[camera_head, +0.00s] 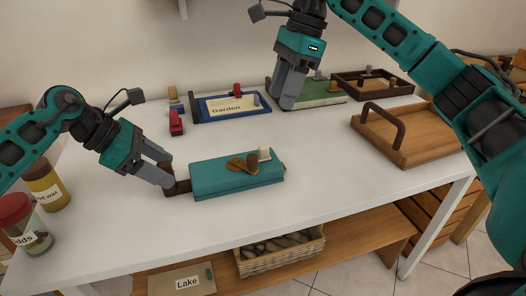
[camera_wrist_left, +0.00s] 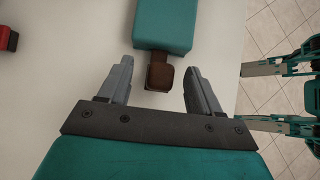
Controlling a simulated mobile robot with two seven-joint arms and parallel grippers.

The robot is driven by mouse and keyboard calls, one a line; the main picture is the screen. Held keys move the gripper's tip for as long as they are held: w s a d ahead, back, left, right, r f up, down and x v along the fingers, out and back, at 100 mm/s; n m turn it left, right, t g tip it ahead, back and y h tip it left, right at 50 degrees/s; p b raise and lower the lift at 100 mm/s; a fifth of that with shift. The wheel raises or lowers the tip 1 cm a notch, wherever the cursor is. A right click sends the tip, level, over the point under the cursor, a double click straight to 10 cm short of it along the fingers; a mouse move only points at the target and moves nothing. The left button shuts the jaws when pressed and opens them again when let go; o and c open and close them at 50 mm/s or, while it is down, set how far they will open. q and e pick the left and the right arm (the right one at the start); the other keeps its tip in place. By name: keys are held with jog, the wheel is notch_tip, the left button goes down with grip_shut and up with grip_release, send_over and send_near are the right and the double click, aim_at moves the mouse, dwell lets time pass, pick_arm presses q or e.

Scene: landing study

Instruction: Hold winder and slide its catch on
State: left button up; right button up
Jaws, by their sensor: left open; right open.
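The winder appears to be the teal box (camera_head: 238,179) at the front middle of the table, with a brown handle (camera_head: 179,188) at its left end. My left gripper (camera_head: 167,181) is open at the handle. In the left wrist view the handle (camera_wrist_left: 159,73) lies between the spread fingertips, with a gap on both sides. My right gripper (camera_head: 287,99) is open and empty, at the back near a green board.
Behind the box are a blue tray labelled Garden (camera_head: 228,106), the green board (camera_head: 318,94) and a dark tray (camera_head: 370,84). A wooden tray with an arched handle (camera_head: 412,138) stands right. Jars (camera_head: 46,190) stand at the left edge. The white table (camera_head: 320,168) is clear right of the box.

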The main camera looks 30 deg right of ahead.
pick_arm(q)
jog(key=v, duration=1.2)
